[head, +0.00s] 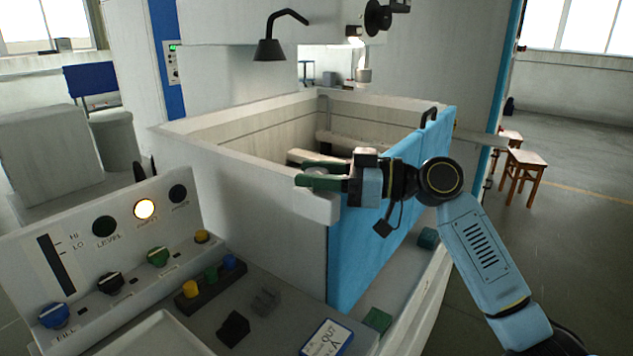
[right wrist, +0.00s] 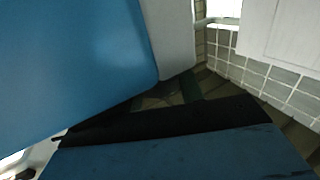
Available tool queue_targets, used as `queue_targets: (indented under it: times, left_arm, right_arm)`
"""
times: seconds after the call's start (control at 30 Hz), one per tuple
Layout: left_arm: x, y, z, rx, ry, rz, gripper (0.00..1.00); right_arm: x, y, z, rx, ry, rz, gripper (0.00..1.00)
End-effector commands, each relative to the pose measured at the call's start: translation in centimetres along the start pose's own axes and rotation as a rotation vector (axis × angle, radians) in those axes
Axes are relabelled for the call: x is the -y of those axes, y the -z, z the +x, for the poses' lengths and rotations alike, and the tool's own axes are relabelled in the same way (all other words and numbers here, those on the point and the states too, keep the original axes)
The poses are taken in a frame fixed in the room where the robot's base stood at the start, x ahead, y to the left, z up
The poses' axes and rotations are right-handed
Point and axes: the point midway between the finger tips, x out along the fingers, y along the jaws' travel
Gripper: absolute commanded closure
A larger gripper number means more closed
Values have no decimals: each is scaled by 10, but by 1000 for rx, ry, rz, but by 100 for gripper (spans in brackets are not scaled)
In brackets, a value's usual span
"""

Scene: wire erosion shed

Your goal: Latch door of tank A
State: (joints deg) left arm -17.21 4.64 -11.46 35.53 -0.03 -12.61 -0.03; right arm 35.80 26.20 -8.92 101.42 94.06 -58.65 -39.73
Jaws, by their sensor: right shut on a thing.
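Tank A is the open-topped pale tank (head: 245,185) in the middle of the head view. Its blue door (head: 365,255) stands upright on the tank's right side, in line with that wall; any gap at its edge is hidden. A black handle (head: 429,117) sits at the door's far top. My right gripper (head: 318,178) is at the near right top corner of the tank, its green fingers lying across the rim. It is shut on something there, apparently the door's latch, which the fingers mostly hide. In the right wrist view a large blue surface (right wrist: 75,65) fills the upper left. My left gripper is not in view.
A control panel (head: 135,250) with knobs and a lit lamp (head: 144,209) stands at the front left. A button block (head: 212,282) and a labelled box (head: 327,338) lie on the front ledge. A black lamp (head: 270,50) hangs above the tank. Stools (head: 525,170) stand at right.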

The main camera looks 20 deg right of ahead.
Motion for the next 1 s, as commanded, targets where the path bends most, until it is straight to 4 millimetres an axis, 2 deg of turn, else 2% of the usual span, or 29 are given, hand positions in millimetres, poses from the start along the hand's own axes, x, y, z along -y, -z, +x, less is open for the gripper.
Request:
queue_targets:
  times: [0.37,0.4,0.53,0.83,1.0]
  left_arm:
    - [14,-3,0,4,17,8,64]
    - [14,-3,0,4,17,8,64]
    - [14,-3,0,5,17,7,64]
    - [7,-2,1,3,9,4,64]
    - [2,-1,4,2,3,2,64]
  right_arm:
    - [0,1,0,-2,4,-1,85]
    - [0,1,0,-2,4,-1,60]
    - [0,1,0,-2,3,-1,43]
    - [0,0,-1,0,3,-1,42]
    - [-1,-1,-18,2,0,-1,42]
